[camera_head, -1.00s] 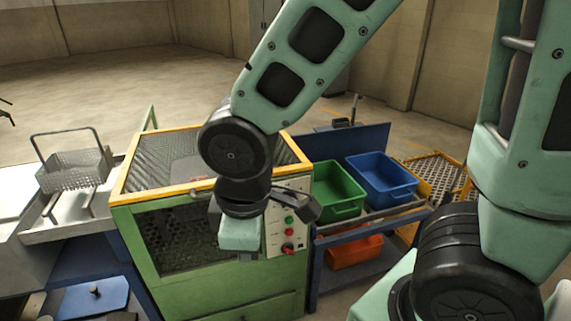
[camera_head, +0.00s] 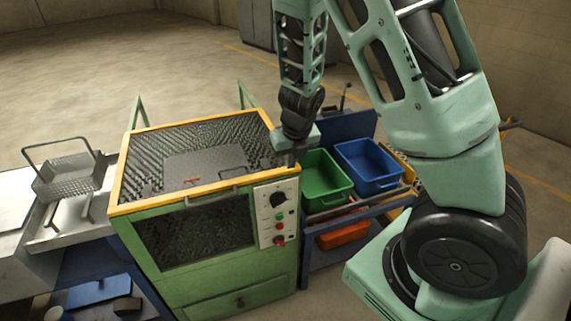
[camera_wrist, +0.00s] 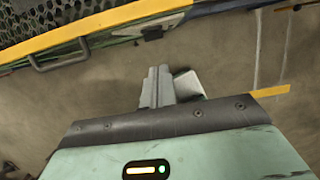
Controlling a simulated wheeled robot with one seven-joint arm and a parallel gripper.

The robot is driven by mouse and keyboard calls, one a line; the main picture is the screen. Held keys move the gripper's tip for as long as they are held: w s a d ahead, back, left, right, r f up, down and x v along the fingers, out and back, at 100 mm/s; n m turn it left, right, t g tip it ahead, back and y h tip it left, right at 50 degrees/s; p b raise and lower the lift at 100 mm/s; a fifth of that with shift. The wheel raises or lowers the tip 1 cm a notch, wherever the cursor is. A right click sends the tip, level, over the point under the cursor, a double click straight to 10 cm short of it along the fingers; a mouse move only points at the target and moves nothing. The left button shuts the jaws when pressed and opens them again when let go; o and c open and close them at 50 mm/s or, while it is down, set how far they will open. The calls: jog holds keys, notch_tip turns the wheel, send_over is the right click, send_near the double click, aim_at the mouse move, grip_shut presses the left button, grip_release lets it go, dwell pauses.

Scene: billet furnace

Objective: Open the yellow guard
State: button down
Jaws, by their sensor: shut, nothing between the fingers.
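The yellow guard (camera_head: 165,199) is a yellow-edged frame with dark mesh, lying down flat over the top of the green machine (camera_head: 215,290). A grey bar handle (camera_head: 213,194) is on its front edge. The guard's yellow edge (camera_wrist: 120,18) and a handle (camera_wrist: 58,56) show at the upper left of the wrist view. My gripper (camera_head: 291,161) is at the guard's right side, above the gap towards the green bin. In the wrist view its fingers (camera_wrist: 157,86) are together, with nothing between them, apart from the handle.
A control panel (camera_head: 277,212) with knob and buttons is on the machine's front right. A green bin (camera_head: 326,202) and blue bin (camera_head: 375,188) stand to the right, an orange bin (camera_head: 342,236) below. A wire basket (camera_head: 70,176) is on the left. Open floor lies behind.

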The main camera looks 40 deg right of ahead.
jog(key=b+x, duration=0.1)
jog(key=x, duration=0.2)
jog(key=w+b+x, duration=0.1)
jog(key=x, duration=0.2)
jog(key=b+x, duration=0.2)
jog(key=x, duration=0.2)
jog(key=shift+w+d+r, duration=0.2)
jog(key=shift+w+d, duration=0.1)
jog(key=shift+w, duration=0.15)
jog(key=shift+w+d+f+p, duration=0.15)
jog(key=shift+w+p, duration=0.1)
jog(key=shift+w, duration=0.2)
jog(key=shift+w+d+p, duration=0.15)
jog(key=shift+w+p, duration=0.05)
jog(key=shift+w, duration=0.3)
jog(key=shift+w, duration=0.1)
